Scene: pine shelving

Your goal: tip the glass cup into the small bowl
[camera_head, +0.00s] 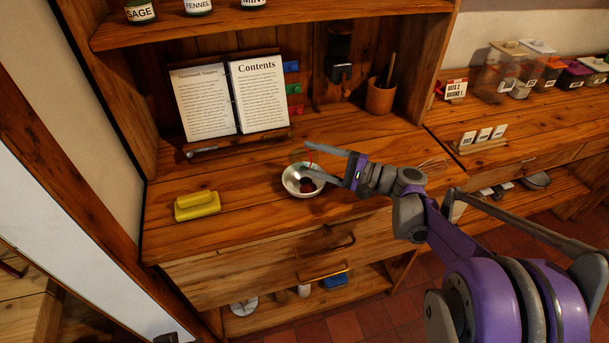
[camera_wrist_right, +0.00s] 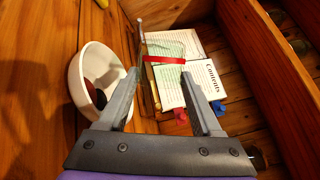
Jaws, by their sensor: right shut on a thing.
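The small bowl (camera_head: 289,183), white and round, sits on the wooden counter with something dark red inside. It also shows in the right wrist view (camera_wrist_right: 75,75), left of the fingers. My right gripper (camera_head: 312,162) is over the bowl, shut on the glass cup. In the right wrist view the clear glass cup (camera_wrist_right: 163,82) shows faintly between the fingers (camera_wrist_right: 160,75), with a red band across it. In the head view the cup is almost invisible; only a thin red line shows by the fingertips. Its exact tilt is hard to tell. My left gripper is out of view.
An open book (camera_head: 232,97) stands on a rest behind the bowl. A yellow butter-like block (camera_head: 197,205) lies front left. A wooden pot (camera_head: 380,96) stands at the back, and a whisk (camera_head: 432,163) lies right. The counter between block and bowl is clear.

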